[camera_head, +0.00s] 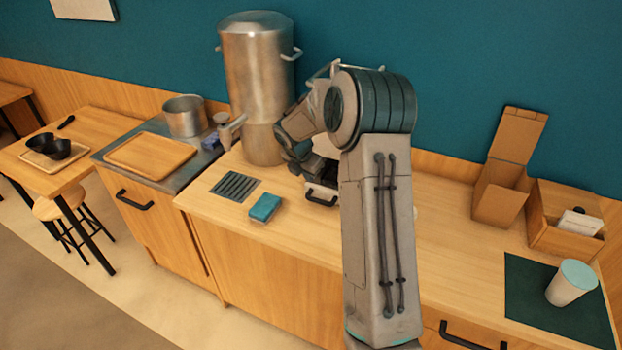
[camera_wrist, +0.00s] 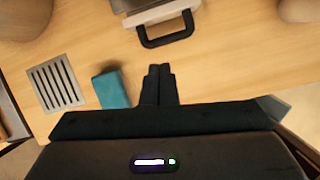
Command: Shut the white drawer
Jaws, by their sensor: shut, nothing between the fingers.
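The white drawer (camera_head: 318,186) shows only in part in the head view, low in a white unit on the counter, with a black handle. My arm hides much of it. In the wrist view the drawer's pale front (camera_wrist: 160,13) is at the top edge, its black handle (camera_wrist: 168,41) pointing toward my gripper. How far it stands open I cannot tell. My gripper (camera_wrist: 158,70) is shut and empty, its fingertips just short of the handle in the wrist view and apart from it. In the head view my gripper is partly hidden by my arm.
A teal sponge (camera_head: 265,207) lies on the counter beside a drain grate (camera_head: 235,186); the sponge is left of my fingers in the wrist view (camera_wrist: 112,90). A tall metal urn (camera_head: 258,85) stands behind. A cardboard box (camera_head: 499,204) and a cup (camera_head: 568,287) are at the right.

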